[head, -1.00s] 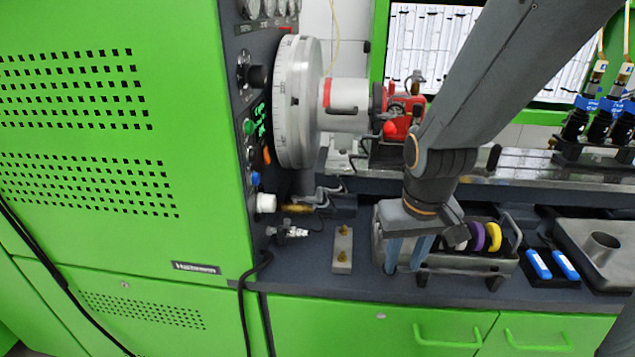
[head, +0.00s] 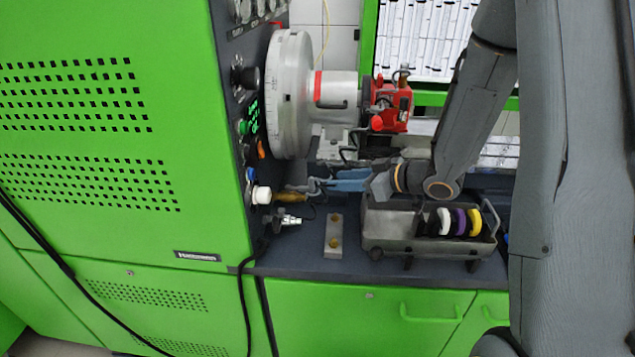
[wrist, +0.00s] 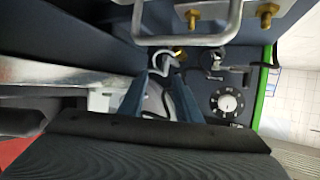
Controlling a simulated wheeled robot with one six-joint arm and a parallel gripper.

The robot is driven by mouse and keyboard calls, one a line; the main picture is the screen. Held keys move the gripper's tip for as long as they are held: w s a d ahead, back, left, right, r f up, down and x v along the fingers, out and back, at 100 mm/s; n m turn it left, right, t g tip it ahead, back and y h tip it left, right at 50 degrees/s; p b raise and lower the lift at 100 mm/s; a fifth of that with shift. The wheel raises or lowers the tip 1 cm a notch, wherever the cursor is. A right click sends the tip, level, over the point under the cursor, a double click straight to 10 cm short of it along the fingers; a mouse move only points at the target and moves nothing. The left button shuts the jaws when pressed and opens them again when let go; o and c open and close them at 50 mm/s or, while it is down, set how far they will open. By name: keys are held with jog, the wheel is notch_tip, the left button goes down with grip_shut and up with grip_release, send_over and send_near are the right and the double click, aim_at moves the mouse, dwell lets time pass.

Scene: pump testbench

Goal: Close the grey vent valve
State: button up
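The small grey-silver valve (head: 287,219) sticks out low on the dark side panel, just above the bench top; I take it to be the vent valve. In the wrist view it seems to be the small grey fitting (wrist: 214,62) right of the fingers, its handle position unclear. My gripper (head: 314,185) points left towards the panel, above and right of this valve and apart from it. In the wrist view my gripper (wrist: 162,80) has its two blue fingers spread.
A white knob (head: 261,195) sits left of the fingers. A block with two brass fittings (head: 334,240) and a metal tray with coloured rings (head: 395,222) stand below the gripper. The large silver disc (head: 290,95) and red pump (head: 392,105) are above. A black cable (head: 243,285) hangs in front.

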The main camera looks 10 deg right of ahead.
jog(key=p+x, duration=0.1)
jog(key=x, duration=0.7)
jog(key=shift+s+a+r+p, duration=0.15)
jog(key=shift+s+a+p, duration=0.15)
jog(key=shift+p, duration=0.1)
grip_shut()
